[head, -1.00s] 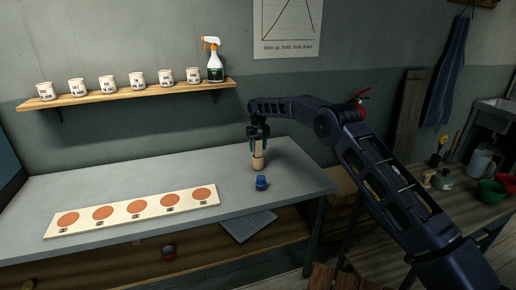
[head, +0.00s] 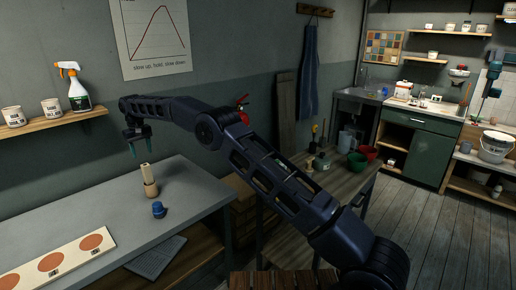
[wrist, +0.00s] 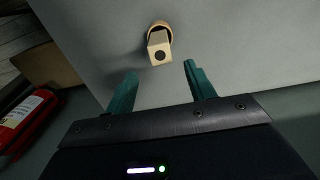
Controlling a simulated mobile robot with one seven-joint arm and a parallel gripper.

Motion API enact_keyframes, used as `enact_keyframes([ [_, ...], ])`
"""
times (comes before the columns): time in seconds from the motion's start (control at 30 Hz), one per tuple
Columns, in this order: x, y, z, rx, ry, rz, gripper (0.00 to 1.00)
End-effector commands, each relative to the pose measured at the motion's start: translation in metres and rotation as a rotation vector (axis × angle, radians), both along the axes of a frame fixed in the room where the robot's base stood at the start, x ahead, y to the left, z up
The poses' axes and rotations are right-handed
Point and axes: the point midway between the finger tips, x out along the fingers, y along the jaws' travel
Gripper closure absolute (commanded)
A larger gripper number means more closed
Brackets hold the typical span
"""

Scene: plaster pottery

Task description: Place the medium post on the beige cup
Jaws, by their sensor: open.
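The pale medium post (head: 146,172) stands upright on the beige cup (head: 151,189) near the back right of the grey table. The wrist view shows the post's end face with a dark round hole (wrist: 158,47), with the cup's rim (wrist: 158,25) around its base. My gripper (head: 139,149) is open and empty, above and slightly left of the post in the head view. In the wrist view its teal fingers (wrist: 160,72) are spread, apart from the post.
A blue object (head: 159,210) stands just in front of the cup. A board with orange discs (head: 52,262) lies at the table's front left. A shelf (head: 45,128) with white pots and a spray bottle (head: 76,90) is on the wall.

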Motion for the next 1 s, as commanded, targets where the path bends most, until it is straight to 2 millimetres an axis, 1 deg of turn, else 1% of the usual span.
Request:
enact_keyframes([
  [0.07, 0.0, -0.001, 0.001, 0.0, 0.0, -0.001, 0.46],
  [0.17, 0.005, -0.008, 0.009, 0.004, -0.004, -0.007, 0.46],
  [0.27, 0.016, -0.028, 0.028, 0.01, -0.011, -0.024, 0.46],
  [0.37, 0.029, -0.06, 0.057, 0.021, -0.023, -0.049, 0.46],
  [0.4, 0.033, -0.074, 0.069, 0.025, -0.028, -0.059, 0.46],
  [0.57, 0.048, -0.134, 0.114, 0.04, -0.047, -0.105, 0.46],
  [0.6, 0.051, -0.15, 0.124, 0.044, -0.052, -0.116, 0.46],
  [0.67, 0.053, -0.173, 0.14, 0.05, -0.061, -0.133, 0.46],
  [0.7, 0.055, -0.189, 0.15, 0.053, -0.066, -0.145, 0.46],
  [0.77, 0.055, -0.213, 0.164, 0.059, -0.074, -0.161, 0.46],
  [0.8, 0.055, -0.229, 0.173, 0.062, -0.081, -0.173, 0.46],
  [0.87, 0.054, -0.254, 0.185, 0.066, -0.088, -0.191, 0.46],
  [1.0, 0.047, -0.311, 0.212, 0.076, -0.107, -0.233, 0.46],
])
